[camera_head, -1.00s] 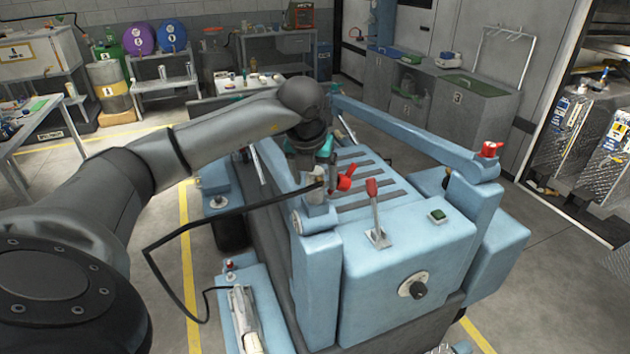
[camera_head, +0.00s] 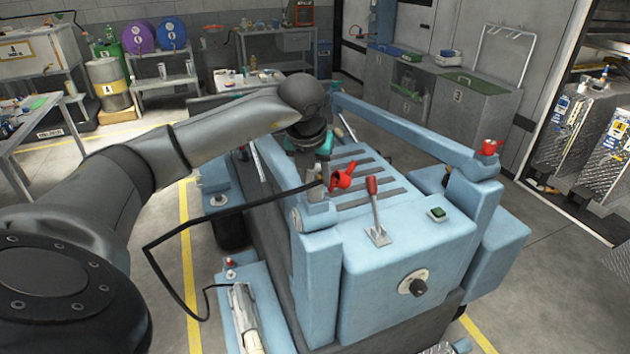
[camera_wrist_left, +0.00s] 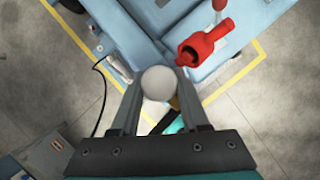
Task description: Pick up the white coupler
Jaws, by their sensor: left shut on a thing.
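The white coupler (camera_wrist_left: 157,82) shows as a pale round end between the two fingers of my left gripper (camera_wrist_left: 158,92) in the left wrist view. The gripper is shut on it, with a finger on each side. In the head view my left gripper (camera_head: 312,160) is at the blue reel machine (camera_head: 385,270), above its near left post. There the fingers and coupler are small and hard to make out. A black hose (camera_head: 235,208) loops from this spot down the machine's left side. My right gripper is not in view.
A red fitting (camera_head: 341,177) sits just right of the gripper and also shows in the left wrist view (camera_wrist_left: 205,43). A red-knobbed lever (camera_head: 375,210) stands on the machine top. A blue beam (camera_head: 400,135) runs behind.

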